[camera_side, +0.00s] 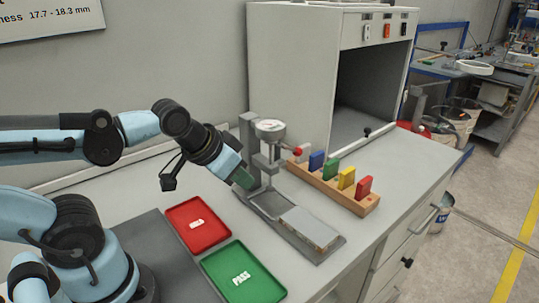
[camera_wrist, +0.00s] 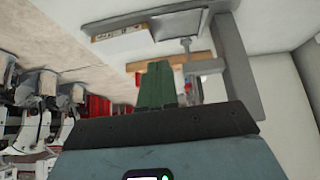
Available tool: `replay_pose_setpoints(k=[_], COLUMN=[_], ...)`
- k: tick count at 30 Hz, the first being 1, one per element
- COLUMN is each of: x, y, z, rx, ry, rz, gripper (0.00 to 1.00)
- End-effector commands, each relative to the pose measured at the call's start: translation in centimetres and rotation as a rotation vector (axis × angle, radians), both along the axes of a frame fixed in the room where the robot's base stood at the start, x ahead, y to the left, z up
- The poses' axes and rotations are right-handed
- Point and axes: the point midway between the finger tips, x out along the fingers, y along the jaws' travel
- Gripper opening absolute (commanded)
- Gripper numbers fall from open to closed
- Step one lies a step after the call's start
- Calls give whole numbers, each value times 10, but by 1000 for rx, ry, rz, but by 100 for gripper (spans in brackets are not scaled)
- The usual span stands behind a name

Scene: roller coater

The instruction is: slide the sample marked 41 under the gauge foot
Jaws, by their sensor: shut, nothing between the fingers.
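A flat, pale grey sample (camera_side: 308,227) lies on the front end of the gauge's long grey base (camera_side: 268,204). In the wrist view the sample (camera_wrist: 122,43) shows a small label on its edge, too small to read as 41. The dial gauge (camera_side: 270,129) stands on a column at the back end of the base. Its foot (camera_wrist: 187,46) is beside the sample, not over it. My gripper (camera_side: 242,179), with green fingers, is beside the gauge column at left, shut and empty. Its fingers also show together in the wrist view (camera_wrist: 158,86).
A wooden rack (camera_side: 367,205) with several coloured blocks stands behind the gauge base, close to it. A red tray (camera_side: 198,226) and a green PASS tray (camera_side: 243,273) lie in front at left. A grey cabinet (camera_side: 290,75) stands behind. The bench's right front is clear.

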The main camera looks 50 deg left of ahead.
Motion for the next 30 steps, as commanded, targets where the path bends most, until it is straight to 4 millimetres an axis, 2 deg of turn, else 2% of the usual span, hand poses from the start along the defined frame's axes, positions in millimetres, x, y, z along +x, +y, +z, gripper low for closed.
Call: replay_pose_setpoints(k=[14,22,30], x=[0,8,35], y=[0,-6,-28], z=[0,7,21], rx=[0,45,184], ry=[0,40,168], rz=[0,-86,-387], gripper=[2,43,84])
